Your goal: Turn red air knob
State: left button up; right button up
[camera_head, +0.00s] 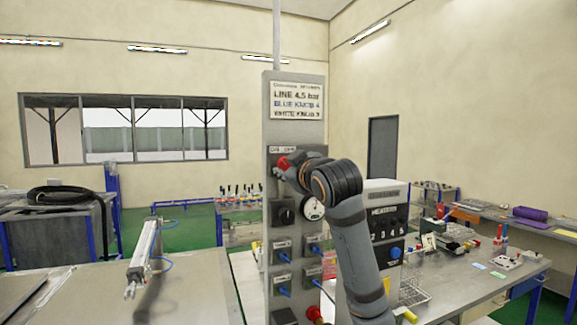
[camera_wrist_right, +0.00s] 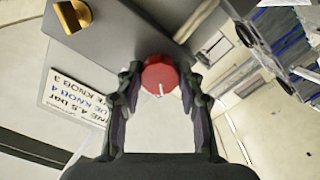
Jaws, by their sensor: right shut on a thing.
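The red air knob (camera_head: 283,162) sits near the top of the grey panel (camera_head: 293,135), partly hidden by my right gripper (camera_head: 287,170). In the right wrist view the red knob (camera_wrist_right: 162,73) lies between the two fingertips of the right gripper (camera_wrist_right: 161,85), with a small pale mark on its face. The right gripper is shut on the knob. My left gripper is not in view.
A gauge (camera_head: 312,207) and a black knob (camera_head: 285,213) sit below on the panel, close to my right arm. A sign (camera_head: 297,101) is above. A grey heater box (camera_head: 385,222) stands right of the panel. A cylinder (camera_head: 143,250) is over the left table.

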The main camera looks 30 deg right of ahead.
jog(key=o, duration=1.2)
jog(key=shift+c, duration=0.2)
jog(key=v, duration=1.2)
jog(key=shift+a, duration=0.1)
